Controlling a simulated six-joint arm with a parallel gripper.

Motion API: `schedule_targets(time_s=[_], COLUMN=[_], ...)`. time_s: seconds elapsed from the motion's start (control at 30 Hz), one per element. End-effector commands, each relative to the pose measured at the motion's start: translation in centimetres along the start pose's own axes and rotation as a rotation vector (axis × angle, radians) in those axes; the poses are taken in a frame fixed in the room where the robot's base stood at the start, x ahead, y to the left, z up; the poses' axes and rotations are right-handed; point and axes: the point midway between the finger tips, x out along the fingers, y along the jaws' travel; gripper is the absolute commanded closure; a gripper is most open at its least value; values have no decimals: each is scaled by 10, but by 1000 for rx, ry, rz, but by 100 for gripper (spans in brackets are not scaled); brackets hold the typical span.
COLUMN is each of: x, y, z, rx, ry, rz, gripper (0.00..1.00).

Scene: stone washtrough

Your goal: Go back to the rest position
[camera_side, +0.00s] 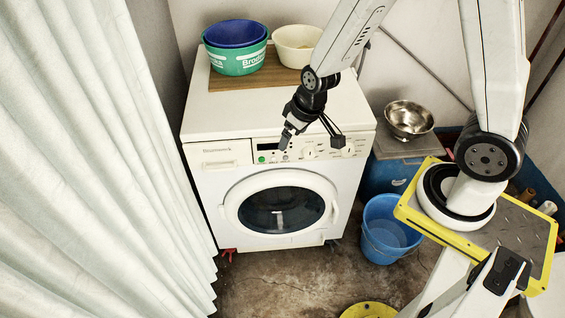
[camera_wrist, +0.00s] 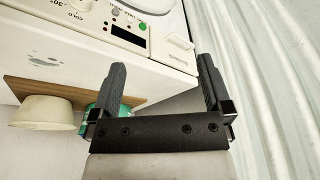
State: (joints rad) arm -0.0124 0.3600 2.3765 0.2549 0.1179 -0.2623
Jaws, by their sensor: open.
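My gripper (camera_side: 311,139) is in front of the washing machine's control panel in the side view, pointing down, with its two fingers spread apart. In the wrist view my gripper (camera_wrist: 162,64) shows two dark fingers wide apart with nothing between them. The white washing machine (camera_side: 222,115) stands behind it with its round door (camera_side: 280,208) closed. The washing machine also shows in the wrist view (camera_wrist: 75,48), turned over, with the panel and display at the top. I cannot tell from these views whether a finger touches the panel.
A green basin (camera_side: 237,63) with a blue one (camera_side: 235,33) inside and a cream bowl (camera_side: 297,45) stand on a wooden board (camera_side: 240,82) on the machine. A blue bucket (camera_side: 388,230), a metal bowl (camera_side: 409,119) and a white curtain (camera_side: 80,160) flank it.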

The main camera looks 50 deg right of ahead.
Motion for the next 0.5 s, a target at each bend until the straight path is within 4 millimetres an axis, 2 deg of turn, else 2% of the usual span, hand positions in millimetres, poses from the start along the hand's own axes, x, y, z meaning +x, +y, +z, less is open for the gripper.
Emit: schedule_targets(time_s=[0.03, 0.2, 0.5], x=[-11, -42, -74], y=[0, 1, 5], z=[3, 19, 44], rx=[2, 8, 20], ry=[0, -21, -54], rz=[-2, 1, 27], gripper=[0, 0, 0])
